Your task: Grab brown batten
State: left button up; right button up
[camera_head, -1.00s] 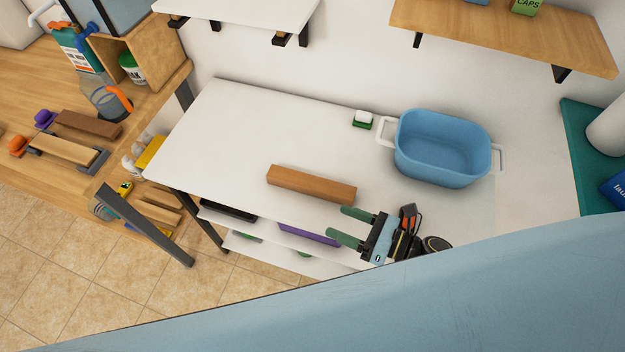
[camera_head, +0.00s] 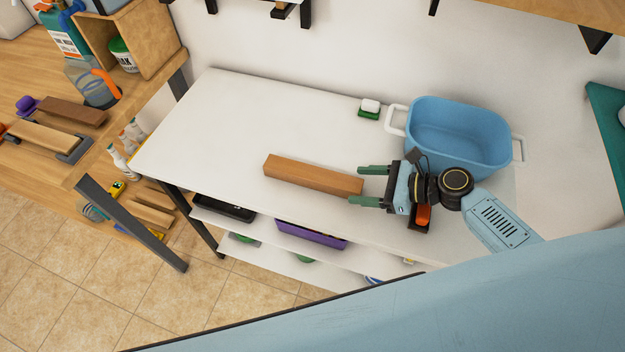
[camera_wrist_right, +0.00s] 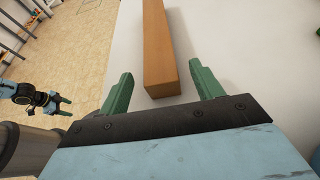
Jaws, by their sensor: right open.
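The brown batten (camera_head: 312,176) is a long wooden block lying on the white tabletop (camera_head: 225,120). My right gripper (camera_head: 356,185) is open at the batten's right end, its green fingers pointing left along it. In the right wrist view, the batten (camera_wrist_right: 158,45) runs away from me, and its near end shows between the two spread fingers (camera_wrist_right: 162,75). I see no contact, and the height of the fingers over the table is hard to judge. My left gripper (camera_wrist_right: 66,106) shows small in the right wrist view, away from the batten over the floor, with its fingers apart.
A blue bucket (camera_head: 458,132) with white handles stands behind my right gripper. A green and white sponge (camera_head: 369,109) lies left of it. Shelves under the table hold a purple tray (camera_head: 311,236). A wooden bench (camera_head: 25,80) stands at left. The tabletop left of the batten is clear.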

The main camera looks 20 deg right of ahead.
aim_at(340, 183)
jog(key=shift+b+x, duration=1.2)
jog(key=shift+x, duration=1.95)
jog(key=shift+c, duration=0.4)
jog(key=c, duration=1.1)
jog(key=shift+o, duration=0.2)
